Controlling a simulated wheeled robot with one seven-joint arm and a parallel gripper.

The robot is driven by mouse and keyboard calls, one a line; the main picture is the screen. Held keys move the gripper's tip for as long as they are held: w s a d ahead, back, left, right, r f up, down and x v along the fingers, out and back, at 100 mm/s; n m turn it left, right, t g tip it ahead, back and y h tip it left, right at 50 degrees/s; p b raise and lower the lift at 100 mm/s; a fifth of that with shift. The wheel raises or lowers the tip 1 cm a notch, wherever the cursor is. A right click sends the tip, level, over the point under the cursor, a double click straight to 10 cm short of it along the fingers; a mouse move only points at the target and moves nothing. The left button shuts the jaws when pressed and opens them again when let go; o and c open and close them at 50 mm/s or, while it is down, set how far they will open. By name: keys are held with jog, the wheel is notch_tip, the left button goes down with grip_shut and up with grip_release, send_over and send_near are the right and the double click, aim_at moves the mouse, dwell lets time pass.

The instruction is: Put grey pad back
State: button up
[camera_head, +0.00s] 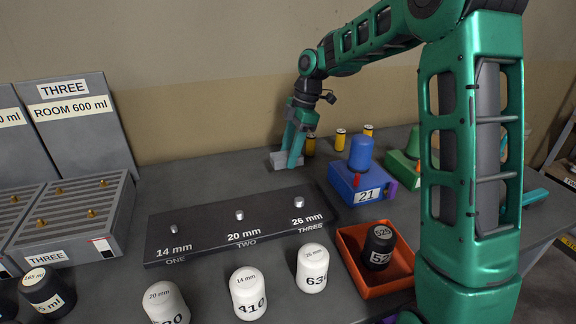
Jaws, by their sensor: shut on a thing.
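My gripper (292,152) is at the back middle of the table, fingers pointing down. It is shut on a small light grey block, the grey pad (280,160), which shows beside and between the green fingers. The pad is at or just above the table top; I cannot tell whether it touches. Part of the pad is hidden by the fingers.
A dark rack (215,230) marked 14, 20 and 26 mm lies in front. A blue block (345,185) marked 21 stands right of my gripper, small yellow cylinders (340,139) behind. An orange tray (350,245) holds a black drum (378,246). White drums (248,292) stand at the front.

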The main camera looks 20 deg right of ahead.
jog(key=shift+f, duration=2.05)
jog(key=o, duration=1.1)
jog(key=shift+f, duration=0.1)
jog(key=v, duration=1.2)
